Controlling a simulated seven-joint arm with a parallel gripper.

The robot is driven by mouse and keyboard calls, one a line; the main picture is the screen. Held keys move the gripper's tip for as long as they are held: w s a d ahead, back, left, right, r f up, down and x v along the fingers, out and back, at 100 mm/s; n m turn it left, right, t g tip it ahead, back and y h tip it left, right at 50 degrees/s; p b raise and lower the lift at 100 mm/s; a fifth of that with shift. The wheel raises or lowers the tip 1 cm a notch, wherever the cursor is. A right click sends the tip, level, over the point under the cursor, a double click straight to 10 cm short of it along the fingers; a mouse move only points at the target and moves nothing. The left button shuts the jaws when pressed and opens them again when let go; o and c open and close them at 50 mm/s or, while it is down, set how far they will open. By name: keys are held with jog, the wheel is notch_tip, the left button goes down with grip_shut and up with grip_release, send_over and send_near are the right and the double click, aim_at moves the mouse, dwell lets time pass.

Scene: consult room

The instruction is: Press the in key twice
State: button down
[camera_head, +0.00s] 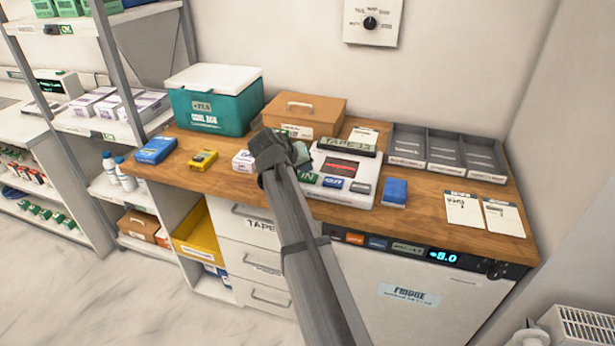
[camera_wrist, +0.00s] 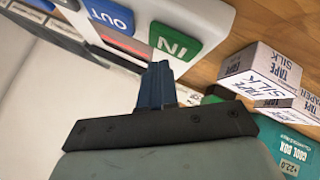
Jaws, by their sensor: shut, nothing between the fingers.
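The white key panel (camera_head: 344,199) sits on the wooden counter, with a dark red display (camera_head: 341,167) on it. Its green IN key (camera_head: 308,178) is partly hidden by my arm in the head view. In the wrist view the green IN key (camera_wrist: 175,42) is plain, with the blue OUT key (camera_wrist: 108,15) to its left. My gripper (camera_head: 297,153) is over the left part of the panel. In the wrist view my gripper (camera_wrist: 157,70) is shut and empty, its tips just below the IN key. I cannot tell whether they touch it.
Tape boxes (camera_wrist: 262,72) stand close beside the panel. A teal cool box (camera_head: 213,101) and a brown case (camera_head: 304,114) stand behind. A blue box (camera_head: 395,191) is right of the panel, and grey trays (camera_head: 446,150) are at the back right. Two cards (camera_head: 485,215) lie at the right front.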

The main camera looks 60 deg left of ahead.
aim_at(305, 178)
jog(key=shift+f, duration=0.25)
jog(key=shift+f, duration=0.2)
jog(key=shift+f, duration=0.5)
dwell(1.1)
jog(key=shift+r, duration=0.95)
jog(key=shift+r, duration=2.5)
